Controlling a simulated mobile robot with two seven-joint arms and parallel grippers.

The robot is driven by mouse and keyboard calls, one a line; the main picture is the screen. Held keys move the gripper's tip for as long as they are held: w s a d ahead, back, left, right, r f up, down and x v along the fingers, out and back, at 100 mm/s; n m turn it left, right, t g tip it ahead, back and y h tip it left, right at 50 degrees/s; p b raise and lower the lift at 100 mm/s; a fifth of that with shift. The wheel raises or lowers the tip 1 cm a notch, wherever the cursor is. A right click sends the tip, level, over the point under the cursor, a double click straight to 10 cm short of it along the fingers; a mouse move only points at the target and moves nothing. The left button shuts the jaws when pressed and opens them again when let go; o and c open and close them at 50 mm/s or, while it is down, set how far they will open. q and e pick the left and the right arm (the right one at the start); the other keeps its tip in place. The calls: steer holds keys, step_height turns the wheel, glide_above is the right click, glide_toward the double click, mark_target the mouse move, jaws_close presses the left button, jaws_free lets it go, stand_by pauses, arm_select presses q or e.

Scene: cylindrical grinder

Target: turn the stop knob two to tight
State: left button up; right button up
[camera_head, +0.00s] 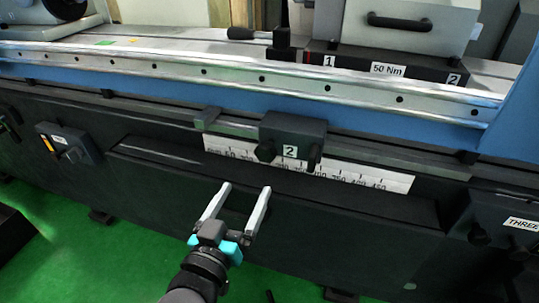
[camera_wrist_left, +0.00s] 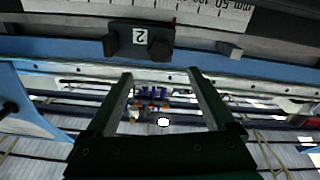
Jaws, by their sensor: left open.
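The stop block marked 2 (camera_head: 297,127) is dark and sits on the front rail above the printed scale. How tight either is cannot be seen. My left gripper (camera_head: 246,189) is open and empty, below and to the left of the block, apart from it. In the left wrist view, the stop block (camera_wrist_left: 139,32) appears upside down beyond the open left gripper (camera_wrist_left: 159,74). My right gripper is not in view.
The white scale strip (camera_head: 370,178) runs along the dark machine front. The blue machine bed (camera_head: 180,98) lies above. A dark switch box (camera_head: 67,145) is at left; a panel labelled THREE (camera_head: 520,225) is at right.

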mark_target(264, 157)
arm_select(q)
steer(key=b+x, duration=0.4)
steer(key=x, duration=0.8)
steer(key=shift+f, duration=0.15)
steer(key=shift+b+x, duration=0.3)
steer(key=shift+x, duration=0.6)
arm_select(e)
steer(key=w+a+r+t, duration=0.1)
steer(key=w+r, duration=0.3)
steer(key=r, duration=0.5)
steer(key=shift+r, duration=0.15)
arm_select(q)
steer(key=c, duration=1.4)
